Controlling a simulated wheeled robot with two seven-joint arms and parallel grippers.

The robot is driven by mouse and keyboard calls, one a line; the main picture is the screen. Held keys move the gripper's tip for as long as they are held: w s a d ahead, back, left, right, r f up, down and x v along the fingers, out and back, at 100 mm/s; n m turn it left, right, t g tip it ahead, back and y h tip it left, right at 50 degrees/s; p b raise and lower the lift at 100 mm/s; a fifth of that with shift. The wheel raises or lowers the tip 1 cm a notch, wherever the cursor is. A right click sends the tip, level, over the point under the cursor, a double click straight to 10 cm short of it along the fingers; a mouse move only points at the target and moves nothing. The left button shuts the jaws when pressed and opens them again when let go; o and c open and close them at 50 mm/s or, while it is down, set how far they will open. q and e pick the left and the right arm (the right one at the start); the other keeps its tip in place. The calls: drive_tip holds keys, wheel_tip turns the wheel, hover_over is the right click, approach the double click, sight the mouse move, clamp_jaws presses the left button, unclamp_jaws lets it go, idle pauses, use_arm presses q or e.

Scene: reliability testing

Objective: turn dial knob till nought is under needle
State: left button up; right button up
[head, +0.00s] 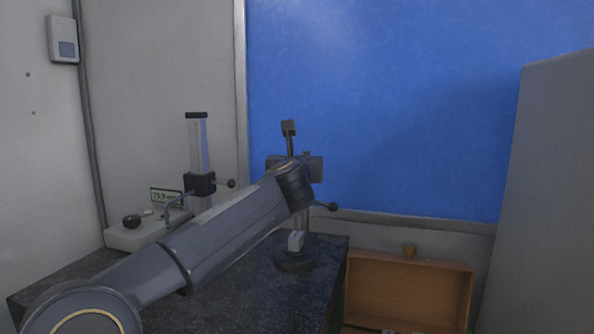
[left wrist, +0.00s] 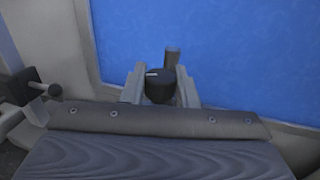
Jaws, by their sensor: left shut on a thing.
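In the left wrist view, a round black knob (left wrist: 160,82) with a short white line on its face sits between the two grey fingers of my left gripper (left wrist: 160,93). The fingers are shut on it from both sides. In the head view, my left arm reaches across to a dark stand with a round base (head: 295,261) on the speckled table. The wrist covers the middle of this stand, and the knob and fingertips cannot be made out there. No dial scale or needle shows clearly in either view. My right gripper is not in view.
Left of my arm stands a second gauge stand (head: 198,140) with a black side knob and a pale box with a small green display (head: 166,196). An open wooden box (head: 455,285) is at the lower right. A blue panel (head: 400,110) rises behind.

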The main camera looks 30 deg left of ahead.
use_arm(q)
drive_tip(key=shift+y, duration=0.3)
drive_tip(key=o, duration=1)
drive_tip(key=shift+c, duration=0.2)
drive_tip(key=b+v, duration=0.2)
drive_tip(key=v, duration=0.5)
drive_tip(key=shift+s+d, duration=0.2)
drive_tip(key=shift+s, duration=0.15)
